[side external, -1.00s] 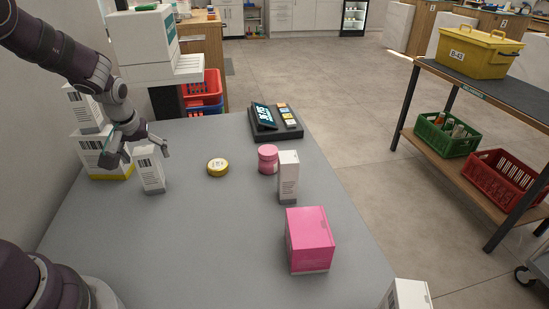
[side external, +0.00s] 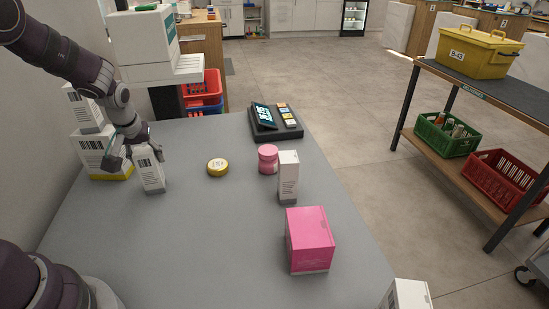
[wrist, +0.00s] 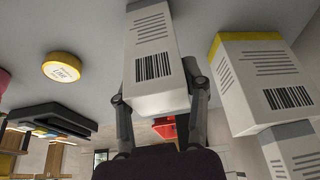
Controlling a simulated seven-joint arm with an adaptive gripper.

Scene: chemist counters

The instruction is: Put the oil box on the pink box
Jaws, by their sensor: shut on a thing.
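A white box with a barcode (side external: 150,172) stands upright on the left of the grey counter. No readable label shows whether it is the oil box. My gripper (side external: 143,153) is around its upper part, its fingers shut on it. In the wrist view the same white box (wrist: 156,60) sits between the two fingertips (wrist: 157,88). The pink box (side external: 310,241) stands on the counter toward the front right, well away from my gripper, with a bare top.
A larger white and yellow box (side external: 100,156) stands just behind the held box, with another white box (side external: 83,108) on it. A yellow round tin (side external: 217,167), a pink jar (side external: 268,159) and a tall white box (side external: 288,177) stand mid-counter. The front middle is clear.

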